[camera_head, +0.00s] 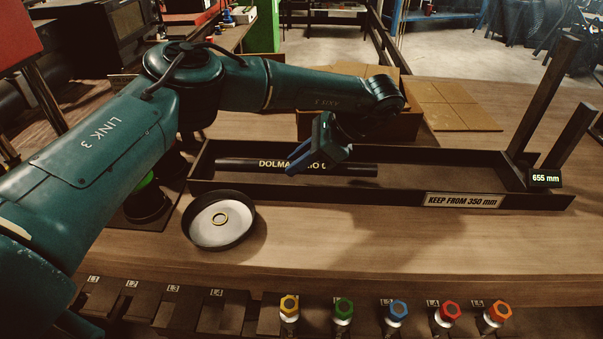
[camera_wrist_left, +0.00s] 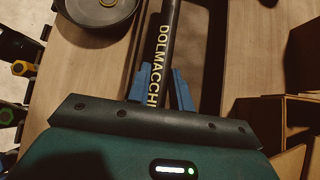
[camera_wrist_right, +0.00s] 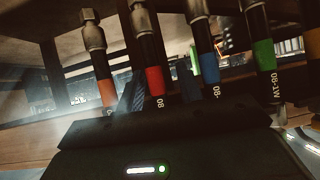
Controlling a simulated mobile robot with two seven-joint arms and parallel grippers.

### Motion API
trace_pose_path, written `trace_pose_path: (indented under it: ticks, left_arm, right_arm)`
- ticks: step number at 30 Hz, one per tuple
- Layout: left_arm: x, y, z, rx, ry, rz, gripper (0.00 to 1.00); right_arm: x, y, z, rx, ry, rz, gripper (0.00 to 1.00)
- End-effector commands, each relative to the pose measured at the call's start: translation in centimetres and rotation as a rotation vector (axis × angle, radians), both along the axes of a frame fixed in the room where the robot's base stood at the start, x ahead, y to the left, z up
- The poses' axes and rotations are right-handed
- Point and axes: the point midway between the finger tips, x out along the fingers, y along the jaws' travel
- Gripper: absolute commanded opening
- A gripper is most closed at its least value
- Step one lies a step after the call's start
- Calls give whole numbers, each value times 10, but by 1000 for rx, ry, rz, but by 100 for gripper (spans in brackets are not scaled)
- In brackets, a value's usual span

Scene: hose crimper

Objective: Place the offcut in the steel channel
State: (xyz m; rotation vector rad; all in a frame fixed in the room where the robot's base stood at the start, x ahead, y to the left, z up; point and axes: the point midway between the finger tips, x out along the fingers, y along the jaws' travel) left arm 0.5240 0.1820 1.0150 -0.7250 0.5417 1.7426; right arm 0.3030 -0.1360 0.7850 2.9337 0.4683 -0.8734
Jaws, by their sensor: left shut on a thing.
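The offcut, a black hose piece (camera_head: 235,163) with yellow lettering, lies lengthwise within the outline of the dark steel channel (camera_head: 340,193). I cannot tell whether it touches the channel floor. My left gripper (camera_head: 315,163) reaches down into the channel and is shut on the offcut near its middle, hiding part of the lettering. In the left wrist view the offcut (camera_wrist_left: 172,25) runs between the blue fingers. My right gripper (camera_wrist_right: 163,85) shows only in its wrist view, with dark blue fingers apart, behind several upright hose pieces with coloured bands.
A round dish (camera_head: 215,232) with a brass ring stands in front of the channel's left end. Several colour-capped fittings (camera_head: 397,309) line the front edge. Uprights (camera_head: 545,100) rise at the channel's right end. A cardboard box (camera_head: 395,125) stands behind it. The table right of the dish is clear.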

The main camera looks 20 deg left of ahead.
Motion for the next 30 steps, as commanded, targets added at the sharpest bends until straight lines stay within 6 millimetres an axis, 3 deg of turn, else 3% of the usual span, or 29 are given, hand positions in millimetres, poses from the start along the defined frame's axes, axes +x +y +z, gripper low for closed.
trace_pose_path:
  ticks: [6, 17, 18, 20, 30]
  left_arm:
    - [-1, 0, -33, -1, 4, 1, 0]
    - [0, 0, -38, 1, 0, 1, 0]
    - [0, 0, -38, 1, 0, 0, 24]
    - [0, 0, -38, 1, 0, 0, 29]
    - [1, -3, -34, 2, -2, -1, 30]
  right_arm:
    - [4, 2, 4, 5, -19, 3, 36]
    - [6, 2, 4, 3, -24, 8, 36]
    - [6, 2, 5, 3, -24, 8, 36]
    - [6, 2, 5, 4, -24, 8, 36]
    - [5, 2, 4, 3, -20, 9, 36]
